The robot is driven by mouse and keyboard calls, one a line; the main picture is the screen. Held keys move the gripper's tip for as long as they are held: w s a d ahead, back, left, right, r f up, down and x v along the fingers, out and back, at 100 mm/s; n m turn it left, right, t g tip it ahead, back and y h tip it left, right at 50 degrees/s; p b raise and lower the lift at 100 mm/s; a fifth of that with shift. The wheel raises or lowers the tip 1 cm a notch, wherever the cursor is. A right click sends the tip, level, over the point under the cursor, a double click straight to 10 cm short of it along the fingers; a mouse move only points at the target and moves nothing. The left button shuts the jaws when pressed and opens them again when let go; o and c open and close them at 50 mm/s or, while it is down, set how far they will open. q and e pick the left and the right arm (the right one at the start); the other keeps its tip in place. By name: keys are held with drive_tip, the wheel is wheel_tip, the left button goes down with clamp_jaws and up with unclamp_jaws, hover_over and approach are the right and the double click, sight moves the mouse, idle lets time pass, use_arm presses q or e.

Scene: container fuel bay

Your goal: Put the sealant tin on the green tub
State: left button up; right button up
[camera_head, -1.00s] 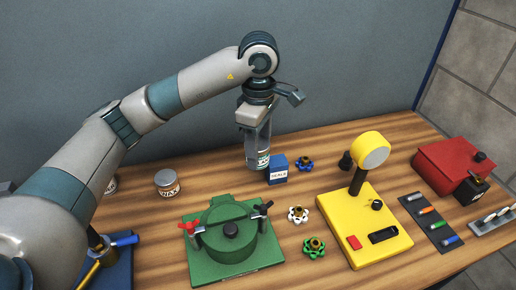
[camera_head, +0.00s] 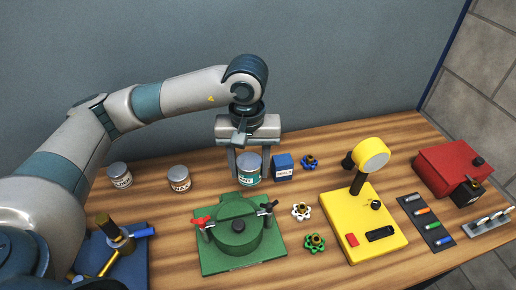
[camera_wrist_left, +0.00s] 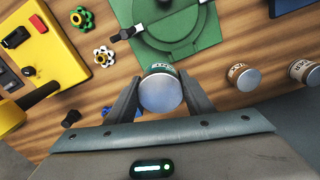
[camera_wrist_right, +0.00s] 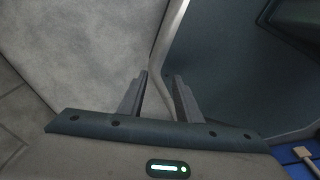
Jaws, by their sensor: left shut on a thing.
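The sealant tin (camera_head: 249,172) has a teal label, only partly readable, and a grey lid. It stands upright behind the green tub, apparently on the table. My left gripper (camera_head: 249,166) points down with its fingers on either side of the tin, shut on it. The left wrist view shows the tin's round lid (camera_wrist_left: 160,94) between the fingers. The green tub (camera_head: 232,240) is round, on a square green base, with a dark centre knob and red and black clamp handles. My right gripper (camera_wrist_right: 162,76) shows only in its wrist view, open and empty.
Two other tins (camera_head: 120,175) (camera_head: 179,178) stand to the left. A blue box (camera_head: 283,168) is close on the tin's right. Valve wheels (camera_head: 301,211), a yellow stand (camera_head: 362,235) and a red case (camera_head: 447,165) are further right. A blue fixture (camera_head: 125,260) is front left.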

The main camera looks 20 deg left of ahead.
sight(243, 175)
use_arm(q)
drive_tip(key=s+m, duration=0.1)
drive_tip(key=s+m+p, duration=0.1)
drive_tip(key=m, duration=0.1)
drive_tip(key=s+m, duration=0.1)
drive_tip(key=shift+s+a+r, duration=0.1)
drive_tip(key=shift+a+r, duration=0.15)
drive_tip(key=shift+r, duration=0.05)
drive_tip(key=shift+d, duration=0.15)
